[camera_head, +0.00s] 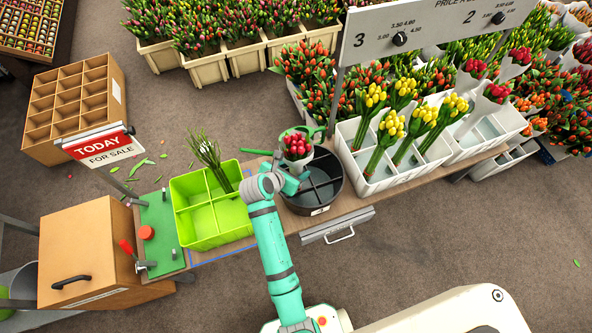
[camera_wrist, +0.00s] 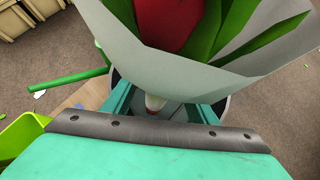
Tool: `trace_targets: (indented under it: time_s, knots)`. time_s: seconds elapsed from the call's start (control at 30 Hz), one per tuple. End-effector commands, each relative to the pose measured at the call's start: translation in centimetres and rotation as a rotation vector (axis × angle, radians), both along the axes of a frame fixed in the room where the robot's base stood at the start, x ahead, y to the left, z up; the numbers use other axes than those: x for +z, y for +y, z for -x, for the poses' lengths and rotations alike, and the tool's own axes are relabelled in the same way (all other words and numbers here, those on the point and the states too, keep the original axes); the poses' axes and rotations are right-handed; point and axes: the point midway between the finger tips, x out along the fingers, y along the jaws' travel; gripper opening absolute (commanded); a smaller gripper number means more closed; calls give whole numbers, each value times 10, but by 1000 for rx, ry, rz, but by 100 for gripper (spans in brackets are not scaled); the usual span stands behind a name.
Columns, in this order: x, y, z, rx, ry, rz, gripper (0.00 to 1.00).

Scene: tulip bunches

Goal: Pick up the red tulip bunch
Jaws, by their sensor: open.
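A red tulip bunch (camera_head: 297,143) in a pale wrapper stands upright at the dark round divided bucket (camera_head: 328,197) on the table. My gripper (camera_head: 291,184) is at the bunch's lower part, on its near side. In the wrist view the wrapper (camera_wrist: 120,32) fills the top, with red petals and green leaves inside. The wrapper's narrow lower end lies between the two teal fingers of my gripper (camera_wrist: 155,108). The fingers are open, apart on either side of it. Whether they touch it cannot be told, and the bunch's base is hidden.
A lime-green divided crate (camera_head: 208,243) with green stems stands left of the bucket. White crates (camera_head: 385,184) with yellow tulips stand right. A green watering can (camera_head: 312,131) is close behind the bunch. A price sign (camera_head: 425,35) rises behind. More red bunches (camera_head: 497,92) stand far right.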

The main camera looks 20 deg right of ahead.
Motion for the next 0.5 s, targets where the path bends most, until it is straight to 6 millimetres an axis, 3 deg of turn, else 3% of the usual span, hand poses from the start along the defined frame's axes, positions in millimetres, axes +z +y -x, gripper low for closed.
trace_targets:
  time_s: [0.3,0.37,0.5]
  knots:
    - [-5,-4,-3,0,1,-1,53]
    - [-5,-4,-2,0,1,-1,41]
    - [-5,-3,-2,0,1,-1,7]
